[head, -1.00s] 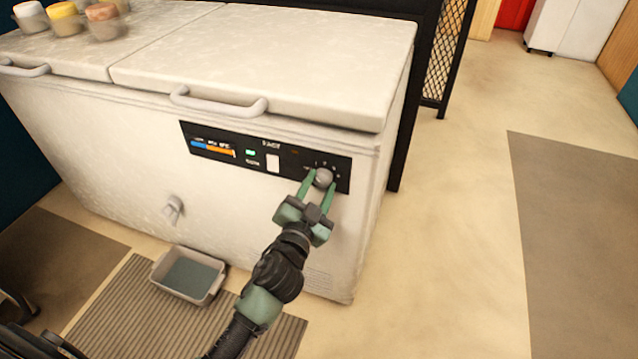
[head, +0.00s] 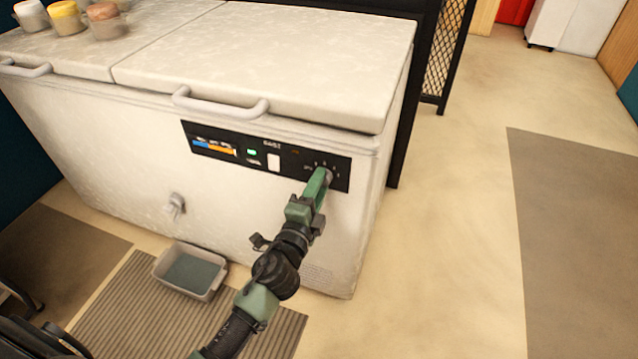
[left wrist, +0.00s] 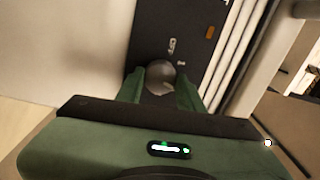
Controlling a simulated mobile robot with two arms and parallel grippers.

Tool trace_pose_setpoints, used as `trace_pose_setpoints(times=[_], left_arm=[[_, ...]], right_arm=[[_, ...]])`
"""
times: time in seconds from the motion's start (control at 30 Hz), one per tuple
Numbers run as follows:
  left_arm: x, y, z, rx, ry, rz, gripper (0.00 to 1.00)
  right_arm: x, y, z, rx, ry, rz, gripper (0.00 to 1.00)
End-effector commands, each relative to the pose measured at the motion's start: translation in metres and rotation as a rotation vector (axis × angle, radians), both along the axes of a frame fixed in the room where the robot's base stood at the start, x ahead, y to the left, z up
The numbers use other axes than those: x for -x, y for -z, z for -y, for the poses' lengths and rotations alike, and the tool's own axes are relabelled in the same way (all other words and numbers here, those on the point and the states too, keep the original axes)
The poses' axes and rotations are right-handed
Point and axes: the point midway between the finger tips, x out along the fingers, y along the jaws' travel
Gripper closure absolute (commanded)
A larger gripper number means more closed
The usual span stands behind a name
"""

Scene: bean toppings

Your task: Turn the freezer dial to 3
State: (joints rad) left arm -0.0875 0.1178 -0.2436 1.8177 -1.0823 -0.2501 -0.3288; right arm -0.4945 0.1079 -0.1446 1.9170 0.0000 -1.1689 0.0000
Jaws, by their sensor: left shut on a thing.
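The freezer (head: 110,130) is a white chest freezer with a black control panel (head: 228,160) on its front. The freezer dial is a round grey knob (left wrist: 161,77) at the panel's right end, mostly hidden by my gripper in the head view. My left gripper (head: 322,178) is shut on the dial, with one green finger on each side of it in the left wrist view. An OFF mark and a 1 show on the panel beside the knob there. The dial's pointer cannot be made out. My right gripper is not in view.
Lid handles (head: 220,104) stick out above the panel. Several jars (head: 66,17) stand on the lid at the back left. A drain spout (head: 176,203) sits above a grey tray (head: 188,272) on the floor. The floor to the right is clear.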

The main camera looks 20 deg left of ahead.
Motion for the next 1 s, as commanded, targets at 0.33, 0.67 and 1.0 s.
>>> trace_pose_setpoints(times=[0.33, 0.67, 1.0], left_arm=[[0.000, -0.001, 0.001, -0.278, 0.003, 0.010, 1.00], [0.000, 0.000, 0.001, -0.421, 0.003, 0.016, 1.00], [0.000, 0.001, 0.001, -0.453, 0.004, 0.017, 1.00]], right_arm=[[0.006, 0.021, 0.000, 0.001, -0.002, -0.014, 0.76], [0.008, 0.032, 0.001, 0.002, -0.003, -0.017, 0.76], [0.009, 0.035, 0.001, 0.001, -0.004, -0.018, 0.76]])
